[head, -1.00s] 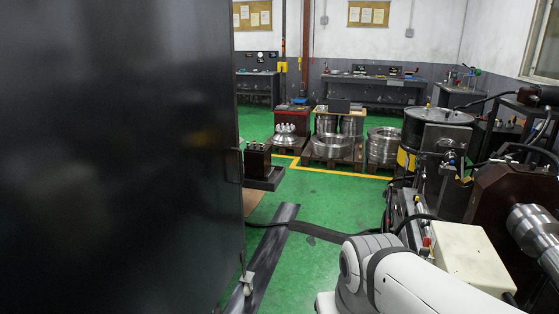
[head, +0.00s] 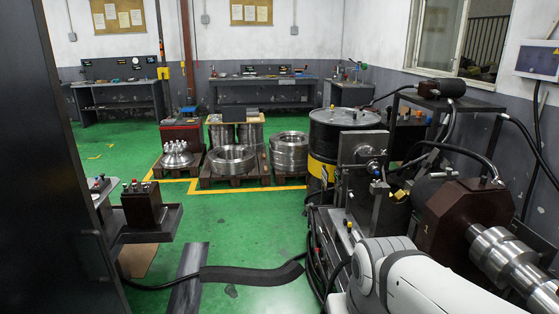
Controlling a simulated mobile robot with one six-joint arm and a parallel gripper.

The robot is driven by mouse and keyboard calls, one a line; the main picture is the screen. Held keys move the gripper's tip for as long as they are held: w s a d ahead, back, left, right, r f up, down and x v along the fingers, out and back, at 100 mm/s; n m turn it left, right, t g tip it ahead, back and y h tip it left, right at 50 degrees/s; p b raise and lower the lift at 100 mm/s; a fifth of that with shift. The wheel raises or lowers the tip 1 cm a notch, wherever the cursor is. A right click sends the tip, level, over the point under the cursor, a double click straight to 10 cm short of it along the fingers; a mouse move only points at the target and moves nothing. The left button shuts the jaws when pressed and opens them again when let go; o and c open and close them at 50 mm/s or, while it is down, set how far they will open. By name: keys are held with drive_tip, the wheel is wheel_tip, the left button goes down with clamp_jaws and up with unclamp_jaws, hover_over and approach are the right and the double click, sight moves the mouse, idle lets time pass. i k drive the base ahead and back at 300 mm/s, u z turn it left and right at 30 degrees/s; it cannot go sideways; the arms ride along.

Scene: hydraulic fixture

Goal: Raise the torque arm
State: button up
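I cannot pick out the torque arm with certainty in the head view. The hydraulic fixture stands at the right, with a dark brown housing (head: 447,222) and a stepped metal shaft (head: 508,262) sticking out toward the lower right. A grey metal block (head: 363,149) sits on the fixture's left part. My white arm is at the lower right, in front of the fixture, and hides its lower part. My gripper is not in view.
A tall black panel (head: 35,150) blocks the left edge. Beside it, a brown control box (head: 143,205) with buttons sits on a shelf. A black cable cover (head: 250,274) crosses the green floor (head: 238,220). Pallets of metal rings (head: 231,160) and a black-yellow drum (head: 335,140) stand behind.

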sight(352, 167)
drive_tip(key=i, duration=1.5)
drive_tip(key=u, duration=0.65)
drive_tip(key=i, duration=0.85)
drive_tip(key=z, duration=0.5)
drive_tip(key=i, duration=0.7)
drive_tip(key=z, duration=0.75)
